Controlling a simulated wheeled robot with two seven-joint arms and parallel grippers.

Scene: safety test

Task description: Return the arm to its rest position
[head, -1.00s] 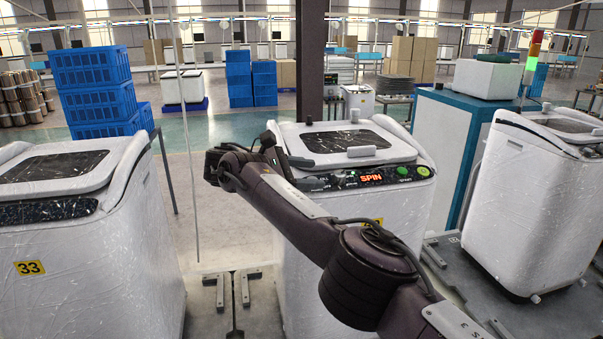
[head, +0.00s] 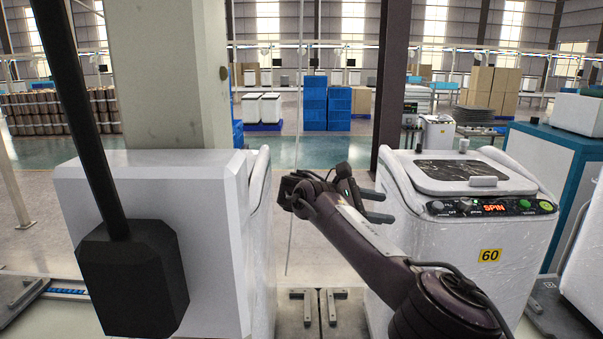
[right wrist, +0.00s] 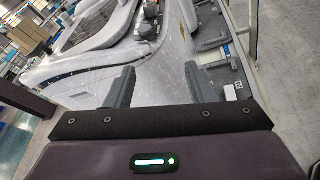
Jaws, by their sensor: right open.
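My right arm (head: 370,235) reaches in from the lower right of the head view. Its gripper (head: 384,206) is beside the left side of a white, film-wrapped washing machine (head: 470,280). In the right wrist view the two dark fingers of the gripper (right wrist: 159,74) stand well apart with nothing held between them. The wrapped machine (right wrist: 90,80) shows beyond them; whether they touch it cannot be told. The machine carries a "60" label, and its panel (head: 492,208) reads SPIN in red. My left gripper is not in view.
At the left a large white box-like block (head: 215,270) and a pale pillar (head: 165,80) stand close. A black block on a rod (head: 130,278) hangs before them. A dark column (head: 391,90) rises behind the gripper. Blue crates (head: 327,105) stand farther back.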

